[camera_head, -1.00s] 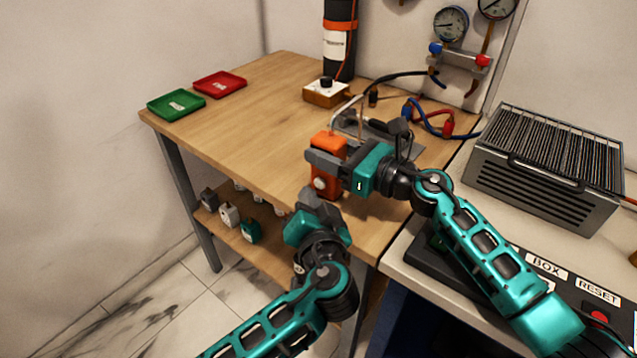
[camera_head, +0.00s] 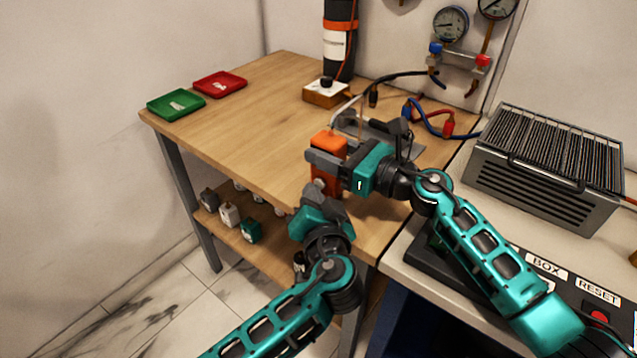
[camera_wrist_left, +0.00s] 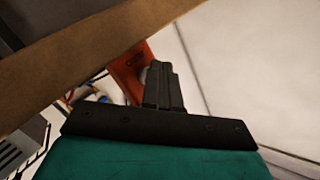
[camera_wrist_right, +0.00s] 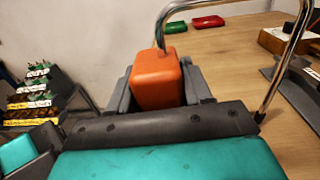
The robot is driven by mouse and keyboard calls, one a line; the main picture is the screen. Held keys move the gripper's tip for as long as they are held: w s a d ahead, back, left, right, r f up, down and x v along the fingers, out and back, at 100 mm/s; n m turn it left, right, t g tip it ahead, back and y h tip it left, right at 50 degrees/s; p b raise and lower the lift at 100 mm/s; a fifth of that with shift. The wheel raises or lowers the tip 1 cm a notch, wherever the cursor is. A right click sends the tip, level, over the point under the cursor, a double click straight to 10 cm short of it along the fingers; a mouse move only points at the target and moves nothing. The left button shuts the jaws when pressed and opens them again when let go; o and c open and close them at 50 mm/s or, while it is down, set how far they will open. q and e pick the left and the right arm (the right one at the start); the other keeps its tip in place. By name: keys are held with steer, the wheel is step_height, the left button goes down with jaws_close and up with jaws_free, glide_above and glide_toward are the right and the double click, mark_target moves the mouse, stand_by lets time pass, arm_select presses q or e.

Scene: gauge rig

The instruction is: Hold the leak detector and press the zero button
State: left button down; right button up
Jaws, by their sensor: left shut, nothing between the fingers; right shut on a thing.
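The leak detector is an orange box (camera_head: 328,144) held upright above the table's front edge. My right gripper (camera_head: 326,160) is shut on it from the right. The right wrist view shows the orange detector (camera_wrist_right: 158,80) between the two fingers, with a bent metal tube rising beside it. My left gripper (camera_head: 319,190) is shut and empty, just below the right one, its tips at the detector's lower front. In the left wrist view the shut fingertips (camera_wrist_left: 161,72) overlap the orange body (camera_wrist_left: 131,74). They hide the zero button; I cannot tell whether they touch it.
A green tray (camera_head: 176,105) and a red tray (camera_head: 220,84) lie at the table's far left. A box with a black knob (camera_head: 326,92) and a black cylinder (camera_head: 339,45) stand at the back. A grey finned unit (camera_head: 545,155) is at right. The table's left middle is clear.

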arm_select(q)
steer(key=shift+w+d, duration=0.15)
steer(key=shift+w, duration=0.1)
stand_by(0.3)
steer(key=shift+s, duration=0.15)
steer(key=shift+s+a, duration=0.45)
steer(key=shift+s, duration=0.15)
steer(key=shift+s+a, duration=0.45)
steer(key=shift+s, duration=0.25)
steer(key=shift+s+a, duration=0.45)
steer(key=shift+s, duration=0.25)
steer(key=shift+s+a, duration=0.45)
steer(key=shift+s, duration=0.25)
arm_select(e)
steer(key=o, duration=1.4)
